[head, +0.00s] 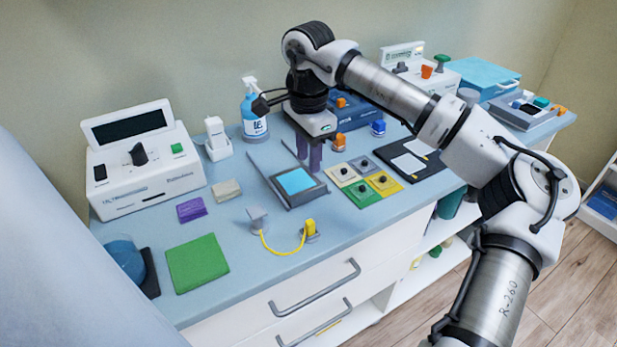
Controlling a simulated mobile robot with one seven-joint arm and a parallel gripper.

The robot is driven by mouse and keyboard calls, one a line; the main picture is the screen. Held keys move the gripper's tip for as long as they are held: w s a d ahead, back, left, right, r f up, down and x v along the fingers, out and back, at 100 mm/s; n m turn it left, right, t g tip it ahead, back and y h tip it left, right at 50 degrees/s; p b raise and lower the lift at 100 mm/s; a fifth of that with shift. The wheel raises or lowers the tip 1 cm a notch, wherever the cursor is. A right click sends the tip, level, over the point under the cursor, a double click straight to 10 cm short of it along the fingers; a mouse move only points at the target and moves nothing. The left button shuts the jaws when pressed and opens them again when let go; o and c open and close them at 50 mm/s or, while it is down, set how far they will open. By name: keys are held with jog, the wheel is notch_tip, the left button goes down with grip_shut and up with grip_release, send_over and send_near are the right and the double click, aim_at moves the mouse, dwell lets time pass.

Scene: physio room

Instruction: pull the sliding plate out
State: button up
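The sliding plate (296,181) looks like a light blue square panel in a low grey frame with side rails (268,178), near the middle of the worktop in the head view. My gripper (309,158) points down over the back right part of this frame, just behind the blue panel. Its two dark fingers are close together with little gap showing. I cannot tell whether they are apart, closed, or touching the frame. The part of the frame behind the fingers is hidden.
Four coloured knobbed tiles (363,184) stand close to the right of the frame. A yellow cable (275,250) lies in front, with a green pad (196,262) to the left. A spray bottle (254,112) and a white device (144,165) stand behind and left.

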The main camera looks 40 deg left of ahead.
notch_tip(320, 180, up, 6)
jog(key=shift+f, duration=0.25)
dwell(0.4)
